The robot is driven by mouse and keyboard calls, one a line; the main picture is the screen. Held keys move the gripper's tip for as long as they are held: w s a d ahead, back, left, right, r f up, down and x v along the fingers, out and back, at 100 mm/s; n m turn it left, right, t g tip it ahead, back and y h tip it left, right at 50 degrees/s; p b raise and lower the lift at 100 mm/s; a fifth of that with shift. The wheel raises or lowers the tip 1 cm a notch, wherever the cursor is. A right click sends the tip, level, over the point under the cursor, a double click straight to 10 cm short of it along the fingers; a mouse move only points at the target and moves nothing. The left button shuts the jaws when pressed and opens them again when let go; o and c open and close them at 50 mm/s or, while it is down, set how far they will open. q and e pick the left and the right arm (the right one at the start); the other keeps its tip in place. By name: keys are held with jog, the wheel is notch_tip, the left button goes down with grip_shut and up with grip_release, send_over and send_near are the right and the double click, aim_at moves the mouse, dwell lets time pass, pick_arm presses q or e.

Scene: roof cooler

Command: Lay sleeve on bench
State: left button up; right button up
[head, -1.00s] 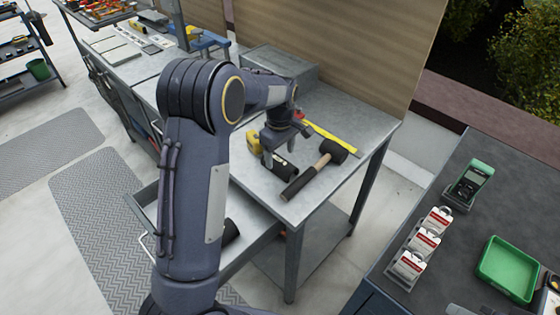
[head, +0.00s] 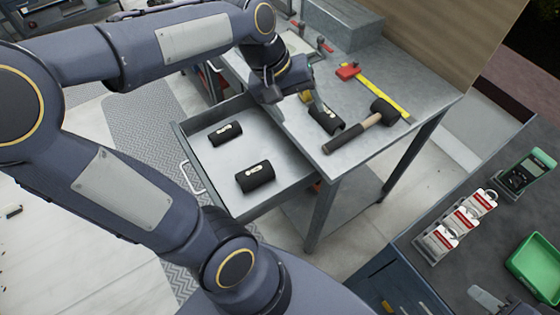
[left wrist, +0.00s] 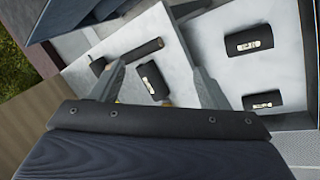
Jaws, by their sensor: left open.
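A black sleeve (head: 325,118) lies on the grey bench top (head: 290,128), near the mallet head end of the bench and beside the mallet's handle. It also shows in the left wrist view (left wrist: 152,80), between and beyond my fingertips. Two more black sleeves with pale labels lie in the open drawer, one (head: 225,132) farther back and one (head: 256,178) nearer. My left gripper (head: 300,108) is open and empty, just left of the bench sleeve; its exact height is unclear. A grey part at the lower right edge seems to be my right gripper (head: 490,299); its jaws are unclear.
A black-headed mallet (head: 368,132) lies right of the sleeve, with a yellow rule (head: 385,94) behind. The drawer (head: 282,200) stands open at the bench front. A second counter at right holds red-and-white packs (head: 460,219), a green meter (head: 527,172) and a green tray (head: 540,258).

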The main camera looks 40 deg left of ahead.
pick_arm(q)
jog(key=s+d+f+m+t, duration=0.1)
jog(key=s+d+f+m, duration=0.1)
jog(key=s, duration=0.4)
jog(key=s+d+f+m+t, duration=0.1)
jog(key=s+d+m, duration=0.1)
jog(key=s, duration=0.4)
jog(key=shift+s+d+f+m+t, duration=0.2)
jog(key=shift+d+f+m+t, duration=0.15)
jog(key=shift+m, duration=0.45)
